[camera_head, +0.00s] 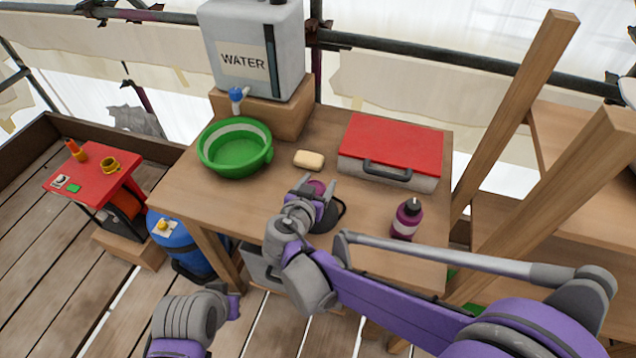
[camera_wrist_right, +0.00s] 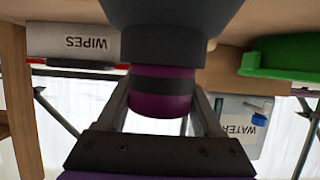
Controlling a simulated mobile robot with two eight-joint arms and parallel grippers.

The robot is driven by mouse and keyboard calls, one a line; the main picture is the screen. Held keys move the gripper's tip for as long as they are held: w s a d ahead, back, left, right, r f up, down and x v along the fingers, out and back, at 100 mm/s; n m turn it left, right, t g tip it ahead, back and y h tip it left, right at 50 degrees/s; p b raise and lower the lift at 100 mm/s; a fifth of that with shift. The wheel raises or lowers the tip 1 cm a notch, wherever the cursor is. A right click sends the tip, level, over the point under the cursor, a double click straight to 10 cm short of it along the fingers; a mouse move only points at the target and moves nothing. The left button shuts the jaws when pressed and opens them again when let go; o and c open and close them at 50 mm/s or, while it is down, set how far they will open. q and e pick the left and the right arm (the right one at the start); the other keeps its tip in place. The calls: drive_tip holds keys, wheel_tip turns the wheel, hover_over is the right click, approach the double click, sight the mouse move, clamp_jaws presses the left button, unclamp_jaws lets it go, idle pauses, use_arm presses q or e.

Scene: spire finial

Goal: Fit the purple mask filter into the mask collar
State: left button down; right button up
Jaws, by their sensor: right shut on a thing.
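The purple mask filter (camera_wrist_right: 163,104) is a short cylinder with a dark band. It sits between the fingers of my right gripper (camera_wrist_right: 165,112), which is shut on it. In the head view the filter (camera_head: 317,187) shows as a small purple patch at my right gripper (camera_head: 313,190). The dark grey mask (camera_head: 329,214) is on the wooden table beside the gripper, partly hidden by it. In the wrist view the mask (camera_wrist_right: 170,20) lies directly against the filter's end. The collar is hidden, so I cannot tell how deep the filter sits. My left gripper's fingers are not visible.
The wooden table (camera_head: 185,190) also holds a green basin (camera_head: 236,172), soap (camera_head: 309,160), a red-lidded case (camera_head: 390,180) and a purple bottle (camera_head: 406,219). A water container (camera_head: 285,75) stands behind on a block. A wooden post (camera_head: 515,110) rises at right.

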drive_tip(key=shift+f, duration=0.1)
drive_tip(key=o, duration=1.4)
drive_tip(key=shift+c, duration=0.2)
